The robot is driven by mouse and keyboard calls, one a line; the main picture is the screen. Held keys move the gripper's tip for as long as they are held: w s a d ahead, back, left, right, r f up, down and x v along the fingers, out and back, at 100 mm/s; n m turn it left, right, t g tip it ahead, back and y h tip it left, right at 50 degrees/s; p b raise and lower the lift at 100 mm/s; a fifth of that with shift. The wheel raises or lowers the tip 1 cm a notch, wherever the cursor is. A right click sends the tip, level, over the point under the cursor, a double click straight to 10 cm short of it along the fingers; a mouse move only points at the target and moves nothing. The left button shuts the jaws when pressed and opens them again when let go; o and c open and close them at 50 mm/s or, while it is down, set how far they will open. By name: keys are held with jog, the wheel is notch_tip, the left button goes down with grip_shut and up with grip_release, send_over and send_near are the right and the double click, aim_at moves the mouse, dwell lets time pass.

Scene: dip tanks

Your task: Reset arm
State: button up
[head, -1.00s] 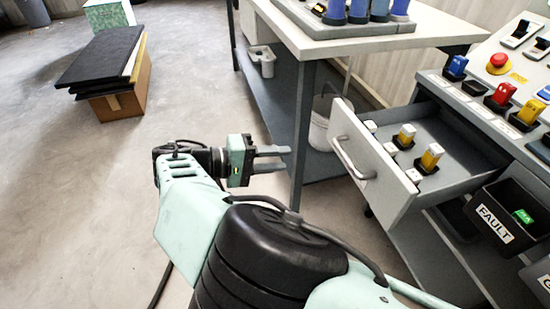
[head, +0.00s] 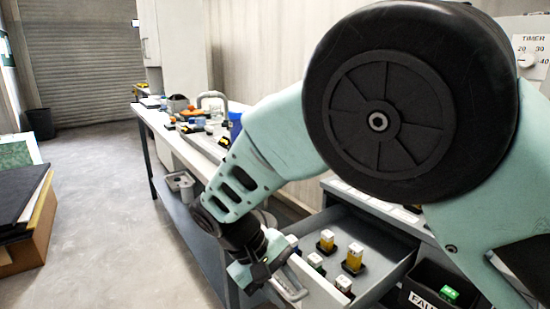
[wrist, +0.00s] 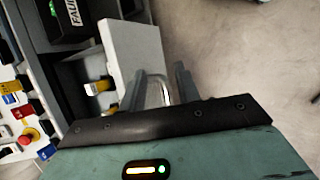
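My arm bends across the head view, and my gripper (head: 262,274) is at its lower end, close to the front of the open drawer (head: 372,262). In the wrist view my gripper (wrist: 161,82) is open, with its two grey fingers apart. The pale drawer handle (wrist: 158,92) shows between the fingers. I cannot tell whether they touch it. The drawer front (wrist: 133,50) lies just beyond the fingers.
A black FAULT bin (head: 435,290) hangs right of the drawer. A long bench (head: 195,140) with bottles and tools runs along the wall. A cardboard box (head: 30,245) with dark panels stands at the left. The floor between is clear.

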jog(key=s+d+r+n+y, duration=0.1)
jog(key=s+d+r+y, duration=0.4)
jog(key=s, duration=0.5)
jog(key=s+d+r+y, duration=0.2)
jog(key=s+d+r, duration=0.1)
jog(key=s+d, duration=0.55)
notch_tip(320, 180, up, 18)
jog(key=p, duration=1.8)
jog(key=shift+s+a+r+t+p, duration=0.15)
jog(key=shift+s+a+t+p, duration=0.15)
jog(key=shift+a, duration=0.05)
